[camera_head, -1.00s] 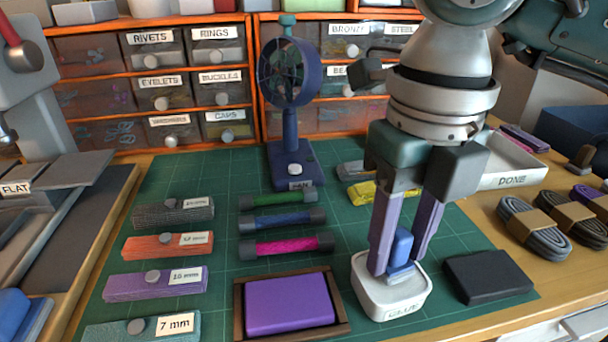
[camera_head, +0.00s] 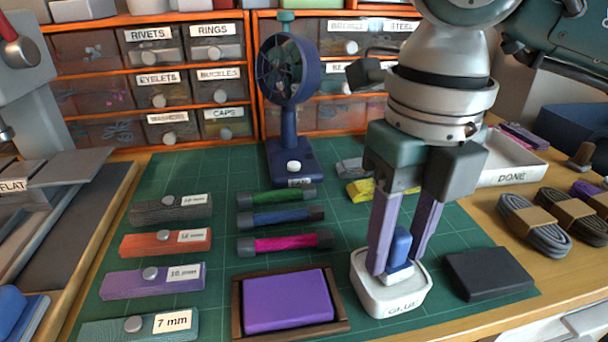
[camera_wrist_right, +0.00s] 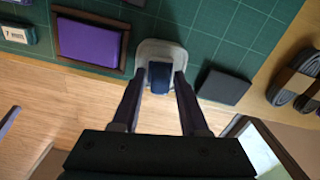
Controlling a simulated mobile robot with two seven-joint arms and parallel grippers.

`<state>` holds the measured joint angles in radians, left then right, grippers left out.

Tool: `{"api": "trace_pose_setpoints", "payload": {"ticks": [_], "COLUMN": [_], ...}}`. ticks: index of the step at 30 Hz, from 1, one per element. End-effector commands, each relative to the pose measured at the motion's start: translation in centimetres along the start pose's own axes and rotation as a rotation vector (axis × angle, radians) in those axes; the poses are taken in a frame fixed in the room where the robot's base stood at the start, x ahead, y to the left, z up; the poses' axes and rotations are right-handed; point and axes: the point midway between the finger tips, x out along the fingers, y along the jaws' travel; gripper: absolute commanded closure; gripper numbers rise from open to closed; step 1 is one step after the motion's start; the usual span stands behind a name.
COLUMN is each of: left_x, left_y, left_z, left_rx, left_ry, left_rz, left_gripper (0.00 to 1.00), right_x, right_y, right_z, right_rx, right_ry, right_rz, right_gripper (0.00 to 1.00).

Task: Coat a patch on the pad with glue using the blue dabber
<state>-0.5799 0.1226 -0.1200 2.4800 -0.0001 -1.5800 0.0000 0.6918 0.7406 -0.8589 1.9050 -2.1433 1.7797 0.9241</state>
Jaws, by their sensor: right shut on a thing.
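My right gripper (camera_head: 397,268) points down over the white glue pot (camera_head: 390,298), its two purple fingers closed around the blue dabber (camera_head: 400,246). The dabber is upright, with its pale lower part down in the pot. The right wrist view also shows the dabber (camera_wrist_right: 159,77) between the fingertips, with the pot (camera_wrist_right: 162,48) around it. The dabber's tip is hidden inside the pot. Two candidates for the pad show: a purple pad (camera_head: 287,300) in a brown wooden frame left of the pot, and a flat black pad (camera_head: 488,273) to its right. My left gripper is not in view.
A blue fan (camera_head: 290,150) stands behind on the green mat (camera_head: 350,235). Labelled blocks (camera_head: 165,242) line the left. A white DONE tray (camera_head: 510,165) and coiled cords (camera_head: 535,225) are at right.

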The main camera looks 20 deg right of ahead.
Motion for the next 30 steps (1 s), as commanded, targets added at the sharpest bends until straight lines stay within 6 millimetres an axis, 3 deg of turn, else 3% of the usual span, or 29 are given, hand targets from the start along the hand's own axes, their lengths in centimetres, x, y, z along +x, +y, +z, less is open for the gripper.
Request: {"api": "trace_pose_setpoints", "payload": {"ticks": [14, 30], "left_x": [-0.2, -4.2], "left_y": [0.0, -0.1], "left_z": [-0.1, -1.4], "left_rx": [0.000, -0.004], "left_ry": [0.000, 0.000], "left_rz": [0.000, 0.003], "left_gripper": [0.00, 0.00], "right_x": [-0.1, -5.0], "right_y": [-0.1, -0.1], "right_z": [-0.1, 0.0], "right_rx": [0.002, 0.001], "right_ry": [0.003, 0.002], "right_rz": [-0.004, -0.002], "right_gripper": [1.00, 1.00]}}
